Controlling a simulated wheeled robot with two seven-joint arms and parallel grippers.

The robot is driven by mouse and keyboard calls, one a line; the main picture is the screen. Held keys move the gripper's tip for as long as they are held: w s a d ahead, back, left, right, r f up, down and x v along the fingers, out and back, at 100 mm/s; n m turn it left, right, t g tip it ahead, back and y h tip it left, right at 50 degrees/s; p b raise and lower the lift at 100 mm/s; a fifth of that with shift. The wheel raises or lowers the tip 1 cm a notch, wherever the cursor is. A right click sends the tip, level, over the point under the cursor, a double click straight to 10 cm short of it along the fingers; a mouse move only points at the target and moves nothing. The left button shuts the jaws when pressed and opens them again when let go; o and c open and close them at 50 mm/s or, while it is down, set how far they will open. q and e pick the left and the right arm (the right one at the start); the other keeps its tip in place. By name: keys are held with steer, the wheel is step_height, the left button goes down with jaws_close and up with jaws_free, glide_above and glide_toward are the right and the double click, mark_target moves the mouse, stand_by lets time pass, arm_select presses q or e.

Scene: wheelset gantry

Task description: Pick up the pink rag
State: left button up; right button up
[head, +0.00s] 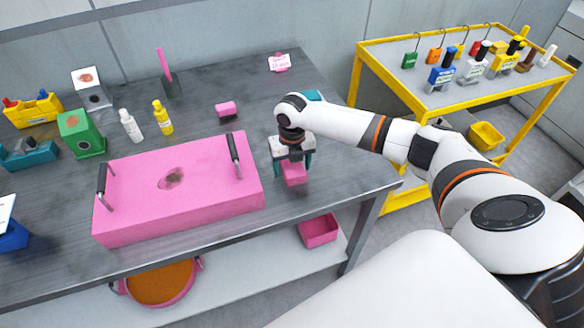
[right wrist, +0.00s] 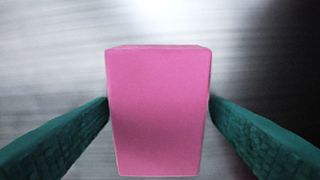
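The pink rag (head: 293,174) looks like a small pink block. It is at the right part of the grey workbench, right of the large pink case. My right gripper (head: 292,170) points down over it, with a teal finger on each side. In the right wrist view, the rag (right wrist: 158,110) fills the middle, and both fingertips meet its left and right sides with no clear gap. The gripper looks shut on it. I cannot tell whether the rag touches the bench. My left gripper is not in view.
The large pink case (head: 205,185) with two dark handles lies on the workbench (head: 335,150). A smaller pink block (head: 226,108), bottles (head: 131,126) and a green box (head: 80,134) stand behind. A yellow-framed table (head: 420,98) is at the right. Bare bench surrounds my right gripper.

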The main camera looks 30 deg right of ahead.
mark_target(292, 166)
steer(key=c, duration=0.8)
step_height(292, 166, up, 9)
steer(key=shift+f+b, duration=0.15)
steer(key=shift+b, duration=0.6)
steer(key=shift+r, duration=0.7)
steer(key=shift+o, duration=0.7)
steer(key=shift+c, duration=0.3)
